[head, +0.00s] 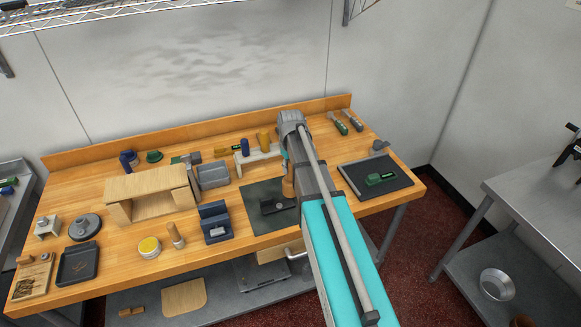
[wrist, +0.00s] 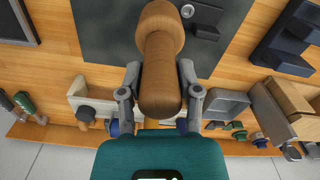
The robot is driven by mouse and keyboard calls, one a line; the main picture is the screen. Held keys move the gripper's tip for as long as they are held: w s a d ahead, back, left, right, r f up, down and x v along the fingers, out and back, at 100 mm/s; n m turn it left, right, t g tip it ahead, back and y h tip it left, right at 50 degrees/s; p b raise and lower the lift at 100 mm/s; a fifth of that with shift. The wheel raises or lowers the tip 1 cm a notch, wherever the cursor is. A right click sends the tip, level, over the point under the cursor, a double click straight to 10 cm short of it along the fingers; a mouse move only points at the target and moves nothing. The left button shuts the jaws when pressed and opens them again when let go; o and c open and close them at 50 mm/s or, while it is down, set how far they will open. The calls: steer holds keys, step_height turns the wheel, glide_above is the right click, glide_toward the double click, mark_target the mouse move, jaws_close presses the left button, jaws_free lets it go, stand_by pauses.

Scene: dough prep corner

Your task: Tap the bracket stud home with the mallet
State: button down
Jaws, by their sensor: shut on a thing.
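My gripper (wrist: 160,95) is shut on the wooden mallet (wrist: 160,50), with one grey finger on each side of it. In the head view the mallet (head: 288,187) shows as a brown wooden piece beside my arm, over the dark mat (head: 256,187). The dark bracket (wrist: 205,20) lies on the mat, right of the mallet in the wrist view. A small round silver piece (wrist: 187,11), perhaps the stud, shows at its left end. The bracket also shows in the head view (head: 275,206). My arm hides most of my gripper there. I cannot tell how high the mallet is above the mat.
A blue-grey stand (head: 216,229) and a wooden box (head: 145,185) stand left of the mat. A pale rack (head: 244,158) with upright pieces stands behind it. A black tray (head: 402,178) with a green item lies to the right. The front left bench has several small objects.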

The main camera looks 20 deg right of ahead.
steer(key=shift+r, duration=0.15)
step_height(320, 180, up, 6)
steer(key=p, duration=0.6)
stand_by(0.4)
steer(key=shift+s, duration=0.1)
